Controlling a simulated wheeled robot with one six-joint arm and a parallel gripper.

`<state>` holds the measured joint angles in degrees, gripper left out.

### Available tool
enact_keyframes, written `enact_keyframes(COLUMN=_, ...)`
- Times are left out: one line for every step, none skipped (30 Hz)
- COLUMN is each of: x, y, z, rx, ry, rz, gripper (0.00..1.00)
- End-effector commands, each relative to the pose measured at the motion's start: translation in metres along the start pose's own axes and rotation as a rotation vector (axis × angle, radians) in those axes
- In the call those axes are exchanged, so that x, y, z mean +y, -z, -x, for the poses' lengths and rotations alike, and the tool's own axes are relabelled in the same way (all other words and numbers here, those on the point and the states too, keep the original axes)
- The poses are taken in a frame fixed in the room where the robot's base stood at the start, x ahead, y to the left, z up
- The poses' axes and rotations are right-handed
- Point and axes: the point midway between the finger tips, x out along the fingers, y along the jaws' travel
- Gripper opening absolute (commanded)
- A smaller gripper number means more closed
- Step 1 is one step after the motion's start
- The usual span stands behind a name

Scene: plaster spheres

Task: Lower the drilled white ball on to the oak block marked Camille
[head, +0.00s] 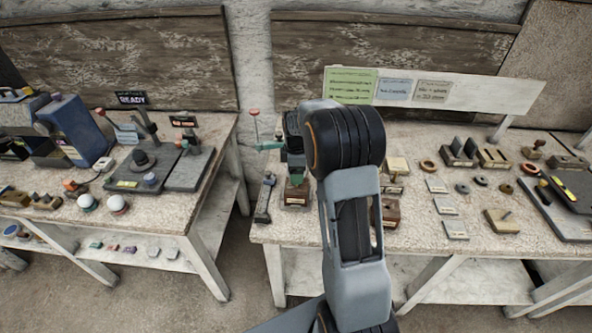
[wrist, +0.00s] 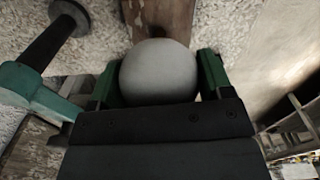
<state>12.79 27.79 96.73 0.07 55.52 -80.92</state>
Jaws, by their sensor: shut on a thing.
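My gripper (wrist: 160,80) is shut on a pale grey-white ball (wrist: 158,66), with a green finger at each side of it. No drilled hole shows on the side in view. A brown wooden block (wrist: 160,14) lies behind the ball in the wrist view; the ball hides part of it, and I cannot tell whether they touch. In the head view, my gripper (head: 295,165) points down over a wooden block (head: 297,196) with a pale label too small to read. I cannot make out the ball there.
A green-armed stand with a red knob (head: 254,113) is close at the left of my gripper. A metal tool (head: 265,198) lies beside the block. Another labelled wooden block (head: 389,211) is to the right, partly behind my arm. Two pale balls (head: 87,202) (head: 117,204) sit on the left table.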

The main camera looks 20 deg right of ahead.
Motion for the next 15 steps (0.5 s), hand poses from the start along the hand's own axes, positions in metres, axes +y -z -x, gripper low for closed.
enact_keyframes(x=0.0001, y=0.0000, z=0.0002, rx=0.000, ry=-0.001, rz=0.000, gripper=0.44)
enact_keyframes(x=0.0001, y=0.0000, z=0.0002, rx=0.000, ry=-0.001, rz=0.000, gripper=0.44)
enact_keyframes(x=0.0001, y=0.0000, z=0.0002, rx=0.000, ry=-0.001, rz=0.000, gripper=0.44)
enact_keyframes(x=0.0001, y=0.0000, z=0.0002, rx=0.000, ry=-0.001, rz=0.000, gripper=0.44)
enact_keyframes(x=0.0001, y=0.0000, z=0.0001, rx=0.000, ry=-0.001, rz=0.000, gripper=0.44)
enact_keyframes(x=0.0001, y=0.0000, z=0.0000, rx=0.000, ry=0.000, rz=0.000, gripper=0.44)
enact_keyframes(x=0.0001, y=0.0000, z=-0.0002, rx=0.000, ry=0.000, rz=0.000, gripper=0.44)
enact_keyframes(x=0.0001, y=0.0000, z=-0.0005, rx=0.000, ry=0.000, rz=0.000, gripper=0.44)
enact_keyframes(x=0.0001, y=0.0000, z=-0.0010, rx=0.000, ry=0.000, rz=0.000, gripper=0.44)
enact_keyframes(x=0.0001, y=0.0000, z=-0.0014, rx=0.000, ry=0.000, rz=0.000, gripper=0.44)
enact_keyframes(x=0.0001, y=0.0000, z=-0.0019, rx=0.000, ry=0.000, rz=0.000, gripper=0.44)
enact_keyframes(x=0.0001, y=0.0000, z=-0.0027, rx=0.000, ry=0.000, rz=0.000, gripper=0.44)
enact_keyframes(x=0.0001, y=0.0000, z=-0.0034, rx=0.000, ry=0.000, rz=0.000, gripper=0.44)
enact_keyframes(x=0.0001, y=0.0000, z=-0.0040, rx=0.000, ry=0.000, rz=0.000, gripper=0.44)
enact_keyframes(x=0.0001, y=0.0000, z=-0.0050, rx=0.000, ry=0.000, rz=0.000, gripper=0.44)
